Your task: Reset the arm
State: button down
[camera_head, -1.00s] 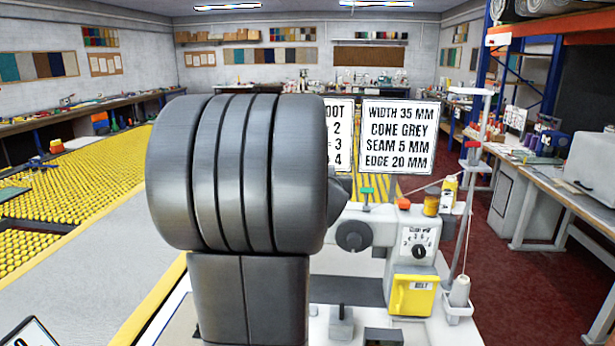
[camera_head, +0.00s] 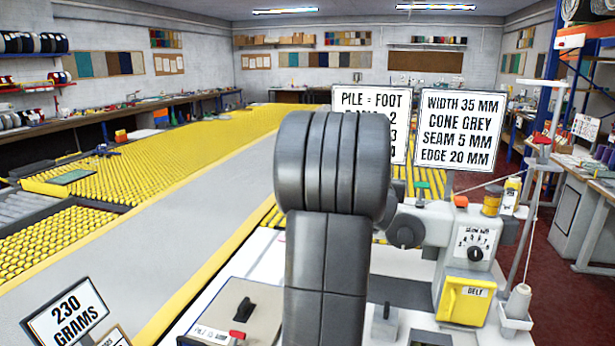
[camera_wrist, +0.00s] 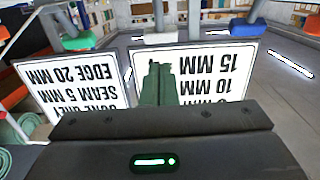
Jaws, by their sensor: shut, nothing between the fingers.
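My gripper (camera_wrist: 160,70) shows in the middle of the wrist view, its two fingers together with nothing between them. It stands in front of the white sign with "10 MM" and "15 MM" (camera_wrist: 215,80), which appears upside down there. In the head view my own grey arm rises through the middle and hides the gripper. The arm also covers part of the "PILE = FOOT" sign (camera_head: 362,99) and the left part of the sewing machine (camera_head: 425,225).
The "WIDTH 35 MM" sign (camera_head: 458,130) stands above the machine. A yellow belt box (camera_head: 464,300) and a thread cone (camera_head: 518,301) are right of the arm. A "230 GRAMS" sign (camera_head: 66,312) is at lower left. A long yellow-edged table (camera_head: 175,235) runs along the left.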

jog(key=f+t+b, duration=0.1)
jog(key=b, duration=0.2)
jog(key=f+t+b, duration=0.1)
jog(key=b, duration=0.1)
jog(key=s+f+t+b, duration=0.1)
jog(key=b, duration=0.2)
jog(key=shift+a+f+t+h+b, duration=0.3)
jog(key=shift+a+f+t+h, duration=0.05)
jog(key=shift+t+h, duration=0.05)
jog(key=shift+s+r, duration=0.1)
jog(key=shift+r, duration=0.05)
